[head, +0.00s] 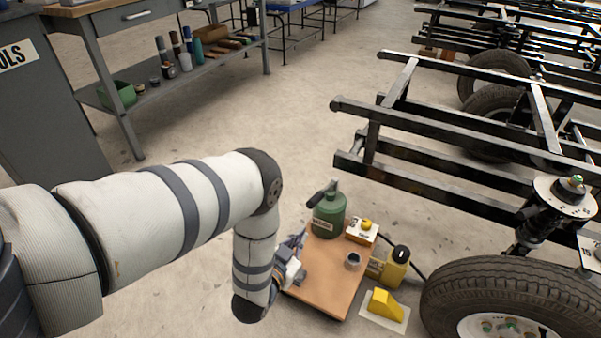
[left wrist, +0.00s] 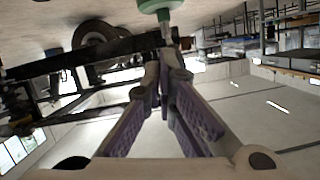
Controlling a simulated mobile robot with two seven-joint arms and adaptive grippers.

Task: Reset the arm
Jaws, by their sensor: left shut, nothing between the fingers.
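My left arm (head: 150,212) comes in from the left in the head view and bends down at the elbow. My left gripper (head: 296,252) is at the left edge of the small wooden tabletop (head: 322,277), beside the green jug (head: 329,214), and is partly hidden by my forearm. In the left wrist view the gripper's fingers (left wrist: 167,65) are closed together with nothing between them. A green object with a narrow stem (left wrist: 161,6) shows just beyond the fingertips. My right gripper is not in view.
The tabletop also holds a box with a yellow button (head: 362,231) and a small grey cup (head: 352,261). A yellow canister (head: 393,268) and yellow wedge (head: 383,303) stand to its right. A wheel (head: 505,290) and black chassis frame (head: 440,118) fill the right. Open floor lies behind.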

